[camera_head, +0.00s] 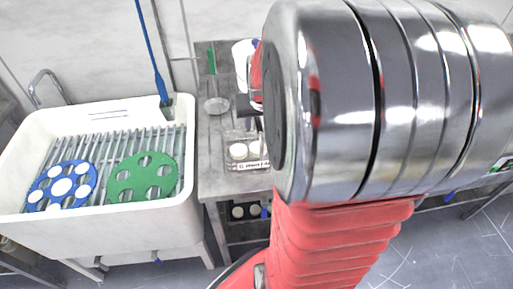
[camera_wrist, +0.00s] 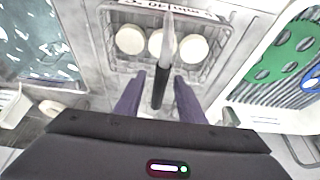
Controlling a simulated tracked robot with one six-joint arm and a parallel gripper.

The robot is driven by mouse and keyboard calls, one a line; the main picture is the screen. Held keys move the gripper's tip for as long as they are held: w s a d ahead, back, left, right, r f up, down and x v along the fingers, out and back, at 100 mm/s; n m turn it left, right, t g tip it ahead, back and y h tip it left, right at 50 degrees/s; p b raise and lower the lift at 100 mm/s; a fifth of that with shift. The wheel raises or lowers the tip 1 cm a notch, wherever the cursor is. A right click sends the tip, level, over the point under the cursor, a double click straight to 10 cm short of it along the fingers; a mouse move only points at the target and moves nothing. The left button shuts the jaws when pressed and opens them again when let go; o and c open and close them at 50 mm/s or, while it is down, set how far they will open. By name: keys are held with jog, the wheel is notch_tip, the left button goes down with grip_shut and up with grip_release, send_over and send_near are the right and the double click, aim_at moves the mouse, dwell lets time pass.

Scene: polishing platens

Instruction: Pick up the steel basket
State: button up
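The steel basket (camera_wrist: 222,48) is a wire basket with round white discs in it and a white label on its far side in the wrist view. A narrow upright piece (camera_wrist: 163,75), grey above and black below, seems to be its handle seen edge-on. My gripper (camera_wrist: 158,98) is open, with its two dark purple fingers on either side of the black part and a gap visible at each side. In the head view the basket (camera_head: 232,139) stands on the grey bench, its right part hidden by my arm. My fingertips are hidden there.
A white sink (camera_head: 120,235) with a slatted rack, a blue holed disc (camera_head: 60,188) and a green holed disc (camera_head: 143,178) stands left of the bench (camera_head: 215,183). A shelf below holds more items.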

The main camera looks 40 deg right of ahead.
jog(key=shift+c, duration=0.2)
grip_shut()
dwell(1.1)
